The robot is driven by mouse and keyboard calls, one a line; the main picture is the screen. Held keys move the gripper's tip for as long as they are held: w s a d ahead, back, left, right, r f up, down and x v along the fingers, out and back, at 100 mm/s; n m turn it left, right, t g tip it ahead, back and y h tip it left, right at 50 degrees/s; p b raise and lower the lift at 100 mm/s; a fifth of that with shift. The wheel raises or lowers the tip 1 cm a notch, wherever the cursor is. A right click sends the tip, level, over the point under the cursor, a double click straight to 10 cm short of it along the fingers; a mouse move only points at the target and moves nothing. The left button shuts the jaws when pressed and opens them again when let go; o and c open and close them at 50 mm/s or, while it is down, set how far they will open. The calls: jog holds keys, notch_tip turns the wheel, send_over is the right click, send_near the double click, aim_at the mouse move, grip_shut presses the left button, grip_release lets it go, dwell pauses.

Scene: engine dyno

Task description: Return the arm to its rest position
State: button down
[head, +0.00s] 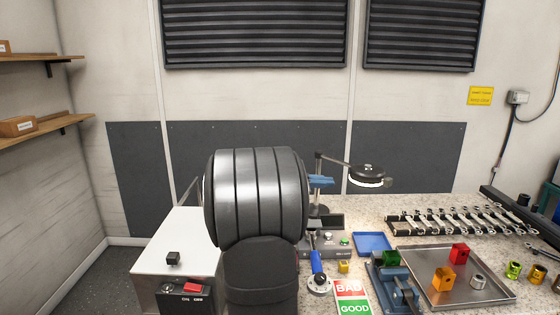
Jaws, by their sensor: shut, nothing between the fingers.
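My own arm, a large dark rounded link with ribs, fills the middle of the head view and stands folded close to the camera. My gripper does not show; it is hidden behind the arm or out of the picture. Nothing in view shows what is at the fingers.
The speckled bench (430,217) holds a metal tray (415,262) with coloured blocks, a blue tray (372,242), a BAD/GOOD card (352,299), a row of wrenches (460,222) and a lamp (367,174). A white cabinet (183,240) stands at left, shelves (45,130) beyond.

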jog(key=w+d+r+m+t+y, duration=0.2)
jog(key=w+d+r+m+y, duration=0.6)
jog(key=w+d+r+m, duration=0.4)
jog(key=d+m, duration=0.3)
jog(key=m, duration=0.1)
jog(key=shift+w+d+t+y, duration=0.25)
jog(key=shift+t+y, duration=0.05)
jog(key=shift+y, duration=0.1)
dwell(1.2)
